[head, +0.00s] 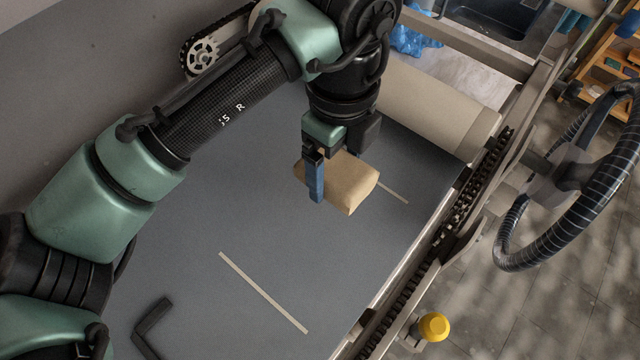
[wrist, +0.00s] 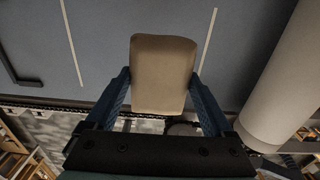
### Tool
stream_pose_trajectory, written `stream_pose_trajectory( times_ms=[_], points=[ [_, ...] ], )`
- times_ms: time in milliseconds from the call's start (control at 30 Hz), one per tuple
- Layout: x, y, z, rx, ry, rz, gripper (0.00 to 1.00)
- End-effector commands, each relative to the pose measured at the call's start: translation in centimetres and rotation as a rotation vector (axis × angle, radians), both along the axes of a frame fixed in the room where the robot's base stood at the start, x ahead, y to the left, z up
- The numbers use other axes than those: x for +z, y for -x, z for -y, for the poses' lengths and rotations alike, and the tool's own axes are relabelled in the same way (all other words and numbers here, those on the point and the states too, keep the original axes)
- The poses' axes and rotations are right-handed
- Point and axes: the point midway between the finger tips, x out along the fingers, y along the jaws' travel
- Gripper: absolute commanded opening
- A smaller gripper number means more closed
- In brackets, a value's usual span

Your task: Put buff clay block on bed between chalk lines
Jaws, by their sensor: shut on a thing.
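The buff clay block (head: 345,184) is a tan, rounded block held in my gripper (head: 318,180) over the grey bed (head: 200,220). In the wrist view the block (wrist: 163,75) sits between the two blue fingers of my gripper (wrist: 163,92), which are shut on its sides. One chalk line (head: 264,292) lies on the bed, left of and nearer than the block. The other chalk line (head: 392,191) is close to the block's right side and partly hidden by it. Both lines show in the wrist view, one on each side of the block. I cannot tell the block's exact height.
A large beige roller (head: 435,100) crosses the bed beyond the block. A black angled bar (head: 150,325) lies at the near left. A chain-lined rail (head: 440,235) and a spoked handwheel (head: 575,175) run along the right. The middle of the bed is clear.

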Motion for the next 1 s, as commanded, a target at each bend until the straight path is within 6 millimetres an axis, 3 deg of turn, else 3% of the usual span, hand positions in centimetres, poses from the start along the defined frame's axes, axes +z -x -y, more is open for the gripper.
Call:
stream_pose_trajectory(
  times_ms=[200, 600, 1000],
  points=[
    [-3.6, 0.1, -0.1, 0.001, 0.000, -0.001, 0.00],
    [-8.3, 0.0, -0.1, 0.002, -0.001, -0.001, 0.00],
    [-9.1, 0.0, 0.0, 0.001, 0.000, 0.002, 0.00]
  ],
)
